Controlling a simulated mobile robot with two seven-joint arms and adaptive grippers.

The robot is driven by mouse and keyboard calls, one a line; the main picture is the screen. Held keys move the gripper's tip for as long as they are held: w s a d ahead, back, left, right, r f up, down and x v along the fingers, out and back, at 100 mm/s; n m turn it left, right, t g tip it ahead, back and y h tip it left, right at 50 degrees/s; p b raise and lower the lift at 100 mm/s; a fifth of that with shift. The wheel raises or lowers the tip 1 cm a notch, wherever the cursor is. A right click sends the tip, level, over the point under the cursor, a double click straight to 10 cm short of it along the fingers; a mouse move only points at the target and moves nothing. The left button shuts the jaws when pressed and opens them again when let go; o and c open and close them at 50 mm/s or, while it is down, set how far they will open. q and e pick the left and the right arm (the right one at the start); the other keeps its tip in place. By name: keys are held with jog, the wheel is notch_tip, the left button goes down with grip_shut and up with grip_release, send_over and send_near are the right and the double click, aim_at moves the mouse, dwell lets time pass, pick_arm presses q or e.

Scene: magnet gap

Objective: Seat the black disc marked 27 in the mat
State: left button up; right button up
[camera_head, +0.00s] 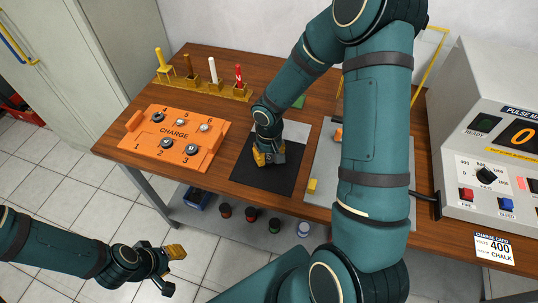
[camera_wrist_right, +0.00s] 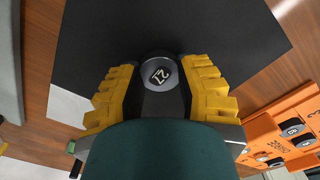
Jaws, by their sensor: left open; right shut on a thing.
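The black disc marked 27 (camera_wrist_right: 158,72) shows in the right wrist view between the yellow fingers of my right gripper (camera_wrist_right: 160,88), which is shut on it. Its number faces the camera. Below it is the black mat (camera_wrist_right: 215,32), also in the head view (camera_head: 262,180) on the wooden table. I cannot tell whether the disc touches the mat. In the head view my right gripper (camera_head: 268,156) is over the mat's upper part and hides the disc. My left gripper (camera_head: 174,268) is open and empty, off the table's front edge, above the floor.
An orange CHARGE board (camera_head: 150,150) with numbered places and several discs lies left of the mat. A yellow rack (camera_head: 204,90) of upright tools stands behind it. A grey plate (camera_head: 318,180) lies right of the mat. The grey console (camera_head: 490,130) stands far right.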

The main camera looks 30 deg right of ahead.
jog(key=shift+f, duration=0.2)
dwell(0.8)
jog(key=o, duration=1.1)
jog(key=shift+o, duration=0.4)
jog(key=shift+r, duration=0.1)
jog(key=shift+o, duration=0.2)
jog(key=shift+r+p, duration=1.35)
jog(key=shift+r, duration=0.9)
jog(key=shift+f, duration=0.1)
jog(key=o, duration=0.5)
jog(key=shift+c, duration=0.2)
